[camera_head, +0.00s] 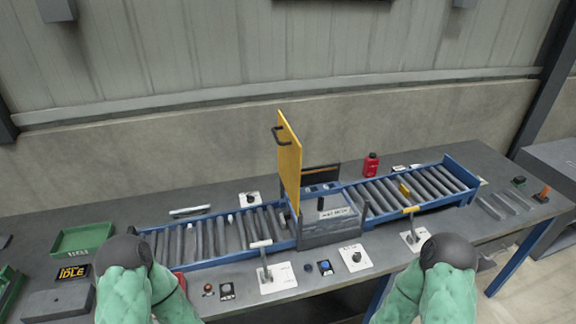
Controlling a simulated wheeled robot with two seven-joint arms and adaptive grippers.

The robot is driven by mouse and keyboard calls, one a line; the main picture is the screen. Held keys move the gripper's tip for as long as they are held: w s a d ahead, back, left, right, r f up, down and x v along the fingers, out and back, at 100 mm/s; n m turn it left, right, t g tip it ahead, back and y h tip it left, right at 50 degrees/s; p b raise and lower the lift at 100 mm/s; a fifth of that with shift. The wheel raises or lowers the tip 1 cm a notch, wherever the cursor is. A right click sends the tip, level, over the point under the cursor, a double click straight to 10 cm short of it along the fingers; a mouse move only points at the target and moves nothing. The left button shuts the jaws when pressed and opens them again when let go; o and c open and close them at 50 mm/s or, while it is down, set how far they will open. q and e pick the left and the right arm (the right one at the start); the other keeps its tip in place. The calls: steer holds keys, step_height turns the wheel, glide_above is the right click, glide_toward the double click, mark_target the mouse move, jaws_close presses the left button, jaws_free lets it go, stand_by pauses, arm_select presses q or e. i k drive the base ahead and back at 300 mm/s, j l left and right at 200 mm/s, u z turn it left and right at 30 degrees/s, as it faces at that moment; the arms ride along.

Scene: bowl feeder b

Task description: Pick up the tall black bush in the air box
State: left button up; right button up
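The air box (335,235) is a grey box in the middle of the blue roller conveyor, with a label on it too small to read surely. Its yellow door (290,165) with a black handle stands raised at its left side. A small dark upright piece (320,203) shows at the box, likely the tall black bush; it is too small to be certain. The black rounded ends of my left arm and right arm show at the lower left and lower right, both apart from the box. No gripper fingers are visible.
Rollers lie left (200,238) and right (420,187) of the box. Lever plates (280,279) and (413,240), buttons (325,267) and a knob plate (352,258) line the front. A red bottle (371,165) stands behind. A green tray (83,238) and IDLE sign (73,273) are left.

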mark_target(320, 203)
steer(key=i+l+u, duration=0.1)
steer(key=l, duration=0.4)
steer(key=i+l+u, duration=0.1)
steer(key=l, duration=0.35)
steer(key=i+l+u, duration=0.1)
steer(key=l, duration=0.45)
steer(key=i+l+u, duration=0.1)
steer(key=l, duration=0.4)
steer(key=i, duration=0.1)
